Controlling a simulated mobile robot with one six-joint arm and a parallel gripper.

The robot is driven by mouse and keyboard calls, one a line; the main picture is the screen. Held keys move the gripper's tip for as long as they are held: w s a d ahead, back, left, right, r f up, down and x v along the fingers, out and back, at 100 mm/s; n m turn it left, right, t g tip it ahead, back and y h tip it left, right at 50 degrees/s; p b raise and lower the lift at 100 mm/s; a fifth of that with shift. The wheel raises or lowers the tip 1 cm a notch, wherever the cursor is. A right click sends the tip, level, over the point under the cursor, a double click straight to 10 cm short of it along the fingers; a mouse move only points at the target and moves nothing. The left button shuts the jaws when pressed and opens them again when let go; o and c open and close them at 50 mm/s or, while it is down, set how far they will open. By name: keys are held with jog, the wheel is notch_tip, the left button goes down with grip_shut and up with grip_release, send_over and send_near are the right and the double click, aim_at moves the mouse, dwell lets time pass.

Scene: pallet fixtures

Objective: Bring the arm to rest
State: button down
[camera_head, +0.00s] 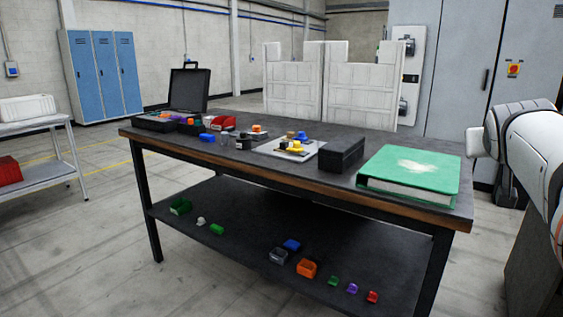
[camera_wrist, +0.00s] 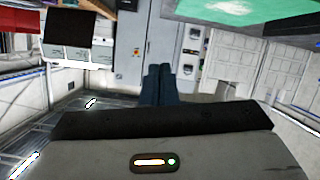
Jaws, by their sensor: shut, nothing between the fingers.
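My arm (camera_head: 535,140) shows at the right edge of the head view, white and grey, raised beside the right end of the workbench. Its gripper end is not visible there. In the wrist view my gripper (camera_wrist: 162,72) points away from the camera. Its two dark fingers are together, shut with nothing between them. The fingers are in free air, with grey cabinets (camera_wrist: 130,40) far behind them.
The dark workbench (camera_head: 245,160) holds a green binder (camera_head: 410,172), a black box (camera_head: 342,153), a white plate (camera_head: 272,148) with small parts, and an open black case (camera_head: 187,90). Several coloured bins and parts lie on its lower shelf (camera_head: 240,255). White partitions (camera_head: 360,90) stand behind.

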jog(key=s+a+f+n+g+y+p, duration=0.1)
jog(key=s+a+f+g+y+p, duration=0.15)
jog(key=a+p, duration=0.45)
jog(key=s+a+f+n+g+y+p, duration=0.1)
jog(key=s+a+g+y+p, duration=0.15)
jog(key=a+p, duration=0.4)
jog(key=s+a+f+n+g+y+p, duration=0.2)
jog(key=s+a+f+g+y+p, duration=0.1)
jog(key=s+a+p, duration=0.6)
jog(key=s+a+f+g, duration=0.1)
jog(key=s+a, duration=0.1)
jog(key=a, duration=0.1)
jog(key=shift+s+p, duration=0.35)
jog(key=shift+s, duration=0.05)
jog(key=shift+d, duration=0.1)
